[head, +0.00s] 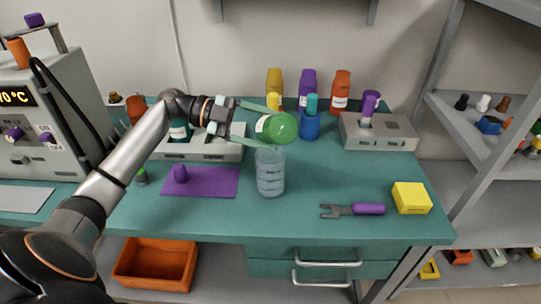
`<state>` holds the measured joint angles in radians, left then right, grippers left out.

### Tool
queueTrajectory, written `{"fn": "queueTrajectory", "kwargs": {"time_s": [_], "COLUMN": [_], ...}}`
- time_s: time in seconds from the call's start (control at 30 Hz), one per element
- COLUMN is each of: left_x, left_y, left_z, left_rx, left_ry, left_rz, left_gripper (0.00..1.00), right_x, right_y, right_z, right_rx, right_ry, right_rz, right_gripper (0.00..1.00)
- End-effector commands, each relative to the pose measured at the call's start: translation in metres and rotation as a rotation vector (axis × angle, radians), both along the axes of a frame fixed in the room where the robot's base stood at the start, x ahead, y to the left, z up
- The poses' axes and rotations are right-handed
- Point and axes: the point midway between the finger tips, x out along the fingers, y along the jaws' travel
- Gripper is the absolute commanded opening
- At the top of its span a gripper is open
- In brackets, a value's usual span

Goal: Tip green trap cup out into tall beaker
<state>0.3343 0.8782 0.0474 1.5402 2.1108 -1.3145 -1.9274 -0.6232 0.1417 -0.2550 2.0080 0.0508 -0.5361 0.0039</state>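The green trap cup (283,128) is held on its side by my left gripper (264,124), whose thin pale-green fingers lie above and below it. A white label shows on the cup's left side. The cup is strongly tilted; its opening and contents cannot be made out. The tall clear beaker (270,180) stands upright on the bench, just below the cup and slightly to its left in the picture. The cup overlaps the space above the beaker's rim. No stream or particles show clearly in the beaker. My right gripper is out of view.
A blue cup with a teal item (309,124) stands behind the beaker. Grey devices (385,135) flank it. A purple mat (208,182) lies left; a purple-handled fork tool (366,209) and yellow box (411,198) lie right. The bench front (270,222) is clear.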

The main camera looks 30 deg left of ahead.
Motion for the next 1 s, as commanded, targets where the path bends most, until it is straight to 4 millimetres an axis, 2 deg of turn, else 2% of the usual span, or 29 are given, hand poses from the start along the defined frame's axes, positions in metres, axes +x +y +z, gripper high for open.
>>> {"fn": "queueTrajectory", "kwargs": {"time_s": [1.0], "left_x": [0.002], "left_y": [0.003], "left_z": [-0.002], "left_rx": [-0.1], "left_ry": [0.053], "left_rz": [0.001], "left_gripper": [0.15], "right_x": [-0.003], "right_y": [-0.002], "right_z": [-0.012], "right_rx": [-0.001], "right_ry": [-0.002], "right_rz": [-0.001], "right_gripper": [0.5]}}
